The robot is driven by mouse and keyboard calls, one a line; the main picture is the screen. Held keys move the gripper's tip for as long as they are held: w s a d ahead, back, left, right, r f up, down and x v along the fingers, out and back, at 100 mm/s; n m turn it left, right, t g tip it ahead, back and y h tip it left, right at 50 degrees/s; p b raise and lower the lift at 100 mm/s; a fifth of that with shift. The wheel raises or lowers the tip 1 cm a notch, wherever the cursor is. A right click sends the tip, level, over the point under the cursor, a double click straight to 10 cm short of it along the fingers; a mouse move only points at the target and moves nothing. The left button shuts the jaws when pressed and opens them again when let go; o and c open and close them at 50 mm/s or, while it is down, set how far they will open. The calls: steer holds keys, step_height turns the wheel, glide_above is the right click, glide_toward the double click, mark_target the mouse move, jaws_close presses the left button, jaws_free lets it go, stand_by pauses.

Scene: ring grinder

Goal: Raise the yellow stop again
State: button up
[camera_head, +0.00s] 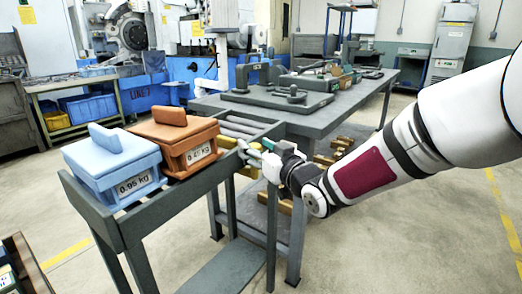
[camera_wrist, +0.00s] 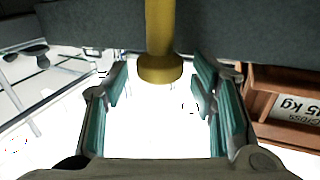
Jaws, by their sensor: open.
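The yellow stop (camera_wrist: 160,40) is a rod with a wider round end (camera_wrist: 160,69). In the wrist view it sticks out from a dark grey beam at the top of the picture. My gripper (camera_wrist: 160,85) is open, with one green-padded finger on each side of the rod's line. White space shows between the pads and the round end, so they appear apart from it. In the head view my gripper (camera_head: 256,154) is at the right side of the grey conveyor frame, beside yellow parts (camera_head: 246,168). It partly hides them, so I cannot tell the stop's height there.
A blue box marked 0.95 kg (camera_head: 113,165) and an orange-brown box (camera_head: 175,143) sit on the frame (camera_head: 160,212). The brown box also shows close at the right in the wrist view (camera_wrist: 262,103). A grey table (camera_head: 330,117) with dark fixtures stands behind.

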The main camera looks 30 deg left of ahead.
steer(key=v, duration=1.2)
steer(key=w+d+f+m+t+h, duration=0.15)
steer(key=d+h, duration=0.25)
steer(key=d, duration=0.4)
steer(key=w+d+m+t+h, duration=0.1)
steer(key=w+d+m+h, duration=0.1)
steer(key=d+h, duration=0.45)
steer(key=s+d+m+g+h, duration=0.1)
steer(key=s+d+m+h, duration=0.15)
steer(key=d, duration=0.55)
steer(key=s+d+m+g+h, duration=0.1)
steer(key=s+d, duration=0.2)
steer(key=d, duration=0.4)
steer(key=s+d+f+m+g+h, duration=0.1)
steer(key=s+d+m+g+h, duration=0.2)
steer(key=s+d, duration=0.7)
steer(key=s+d+f+m+g+y, duration=0.1)
steer(key=s+m+g, duration=0.15)
steer(key=s, duration=0.75)
steer(key=s+d+m+g, duration=0.1)
steer(key=s+g, duration=0.2)
steer(key=s, duration=0.7)
step_height(320, 180, up, 33)
steer(key=t+p, duration=0.4)
steer(key=p, duration=2.7)
steer(key=shift+d+n, duration=0.35)
steer(key=shift+n, duration=0.1)
